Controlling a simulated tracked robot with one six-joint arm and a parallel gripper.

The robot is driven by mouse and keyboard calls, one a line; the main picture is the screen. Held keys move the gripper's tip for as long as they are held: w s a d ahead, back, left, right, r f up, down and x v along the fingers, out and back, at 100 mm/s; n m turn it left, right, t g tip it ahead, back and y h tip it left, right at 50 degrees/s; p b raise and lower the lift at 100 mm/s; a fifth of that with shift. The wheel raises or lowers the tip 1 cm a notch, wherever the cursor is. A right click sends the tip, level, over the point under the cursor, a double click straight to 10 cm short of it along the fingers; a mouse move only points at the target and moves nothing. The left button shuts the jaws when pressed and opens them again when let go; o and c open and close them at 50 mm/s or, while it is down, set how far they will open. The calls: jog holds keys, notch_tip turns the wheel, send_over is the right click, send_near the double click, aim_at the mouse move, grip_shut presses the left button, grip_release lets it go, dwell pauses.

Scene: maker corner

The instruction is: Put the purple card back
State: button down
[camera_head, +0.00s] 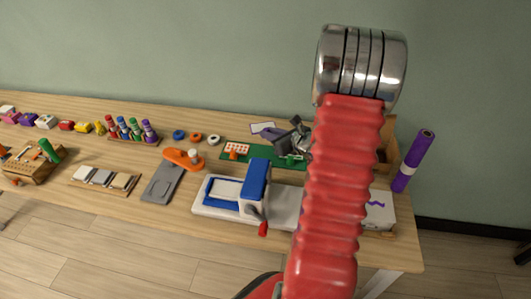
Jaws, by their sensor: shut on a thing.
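My gripper (286,138) is a dark grey shape at the back of the table, left of my red arm. My arm hides part of the area right of the gripper.
A green mat (262,163) with a red-dotted white card (237,148) lies in front of the gripper. A white and blue machine (225,205) stands nearer. Rings, bottles, a grey-orange tool (163,183) and blocks fill the left. A purple roll (415,160) stands at the right.

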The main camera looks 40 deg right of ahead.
jog(key=shift+f, duration=2.75)
jog(key=shift+f, duration=2.05)
jog(key=shift+f, duration=0.45)
jog(key=c, duration=1.7)
grip_release()
jog(key=shift+o, duration=0.2)
jog(key=shift+r, duration=0.15)
